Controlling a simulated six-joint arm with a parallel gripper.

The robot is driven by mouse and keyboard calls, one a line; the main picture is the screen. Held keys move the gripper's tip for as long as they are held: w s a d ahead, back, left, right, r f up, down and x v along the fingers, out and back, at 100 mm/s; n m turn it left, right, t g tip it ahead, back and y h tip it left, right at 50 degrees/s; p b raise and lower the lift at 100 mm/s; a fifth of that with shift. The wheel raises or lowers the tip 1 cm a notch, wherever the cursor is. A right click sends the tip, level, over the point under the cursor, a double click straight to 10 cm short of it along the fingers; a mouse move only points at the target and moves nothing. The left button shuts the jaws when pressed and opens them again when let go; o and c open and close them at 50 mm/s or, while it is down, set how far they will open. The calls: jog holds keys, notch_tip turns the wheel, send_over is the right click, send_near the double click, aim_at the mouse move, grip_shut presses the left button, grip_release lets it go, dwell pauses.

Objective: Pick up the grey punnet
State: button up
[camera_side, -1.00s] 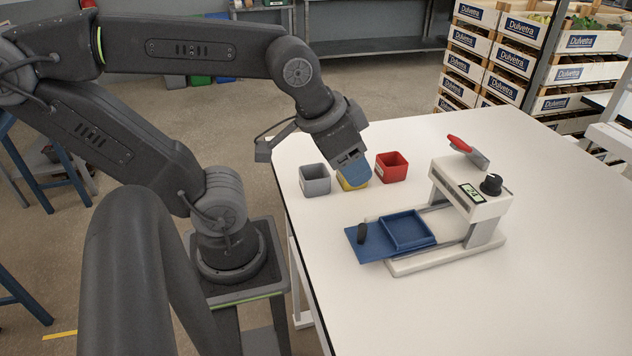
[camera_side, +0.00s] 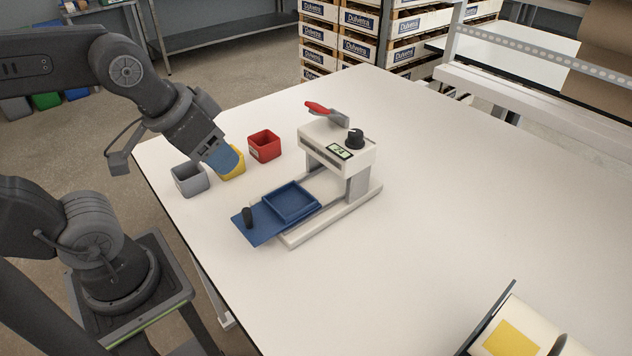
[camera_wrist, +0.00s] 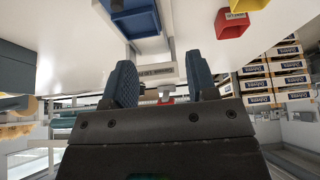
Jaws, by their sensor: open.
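The grey punnet (camera_side: 190,181) is a small square open cup. In the side view it stands upright near the table's left edge. My gripper (camera_side: 225,160) is to its right and shows in front of the yellow punnet (camera_side: 234,171), partly hiding it. My blue fingers point down and look clear of the grey punnet. In the wrist view the gripper's two fingers (camera_wrist: 160,82) are spread apart with nothing between them. The grey punnet does not show in the wrist view.
A red punnet (camera_side: 265,147) stands right of the yellow one. A white sealing machine (camera_side: 338,150) with a blue tray (camera_side: 291,201) on its slide stands in front and to the right. A roll holder (camera_side: 515,335) is at the lower right. The white table's middle is clear.

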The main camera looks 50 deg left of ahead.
jog(key=o, duration=0.4)
jog(key=n+g+y, duration=0.4)
jog(key=n+g, duration=0.2)
jog(key=n, duration=1.2)
send_near(189, 174)
jog(key=f, duration=0.1)
jog(key=d+f, duration=0.1)
jog(key=shift+s+d+f, duration=0.2)
jog(key=shift+s+f, duration=0.05)
jog(key=shift+f, duration=0.15)
jog(key=shift+a+x, duration=0.2)
jog(key=shift+x, duration=2.4)
